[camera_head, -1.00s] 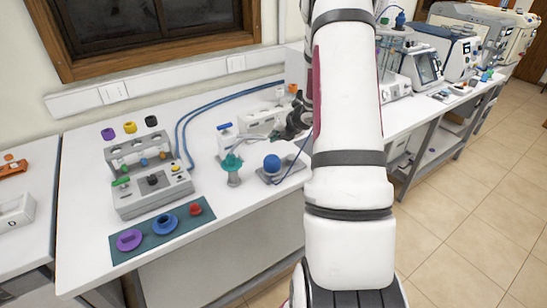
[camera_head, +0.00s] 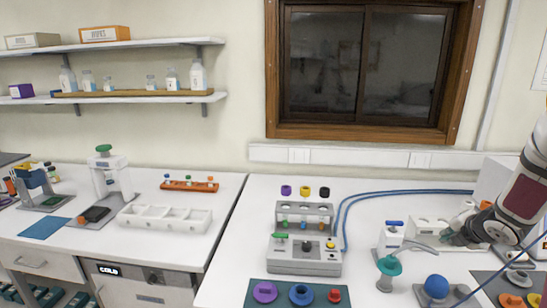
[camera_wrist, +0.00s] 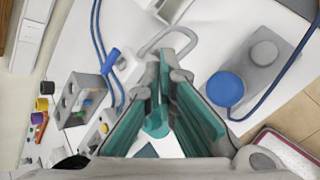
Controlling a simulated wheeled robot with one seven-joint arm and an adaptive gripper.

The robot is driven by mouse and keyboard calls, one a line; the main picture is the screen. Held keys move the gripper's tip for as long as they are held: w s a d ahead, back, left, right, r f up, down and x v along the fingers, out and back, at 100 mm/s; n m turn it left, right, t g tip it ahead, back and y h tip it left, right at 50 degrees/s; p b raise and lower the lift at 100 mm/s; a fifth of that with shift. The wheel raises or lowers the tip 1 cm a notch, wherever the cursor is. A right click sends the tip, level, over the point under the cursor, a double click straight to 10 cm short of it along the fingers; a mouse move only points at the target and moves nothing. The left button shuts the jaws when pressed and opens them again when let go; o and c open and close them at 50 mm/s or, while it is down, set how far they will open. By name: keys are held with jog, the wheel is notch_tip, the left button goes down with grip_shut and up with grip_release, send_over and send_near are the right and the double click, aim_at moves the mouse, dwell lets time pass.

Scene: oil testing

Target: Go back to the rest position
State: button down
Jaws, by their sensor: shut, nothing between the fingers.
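My gripper (camera_head: 447,238) is at the right of the head view, on my white arm that enters from the right edge. It is over the white bench, near a curved spout with a blue-handled tap (camera_head: 393,228). Its teal fingers also show in the wrist view (camera_wrist: 166,62), where they come together at the tips. I see nothing held between them. A teal-topped stand (camera_head: 389,265) is just left of the gripper in the head view.
A grey rack device (camera_head: 305,258) with colored vials stands in the middle of the bench. A dark green mat (camera_head: 280,295) with purple, blue and red round parts lies in front. A white divided tray (camera_head: 165,218) is on the left bench. Shelves (camera_head: 150,97) with bottles hang above.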

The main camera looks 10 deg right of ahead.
jog(key=s+a+r+m+g+h+b, duration=0.1)
jog(key=s+a+r+m, duration=0.1)
jog(key=a+r+m, duration=0.5)
jog(key=s+a+r+m+h, duration=0.1)
jog(key=s+a+r+m, duration=0.1)
jog(key=a+r+m, duration=0.5)
jog(key=s+a+r+m+g+y+b, duration=0.2)
jog(key=s+a+m, duration=0.6)
jog(key=s+a, duration=1.1)
jog(key=a+y, duration=0.2)
jog(key=a, duration=0.2)
jog(key=shift+y, duration=0.4)
jog(key=shift+d+m, duration=0.1)
jog(key=shift+m, duration=0.2)
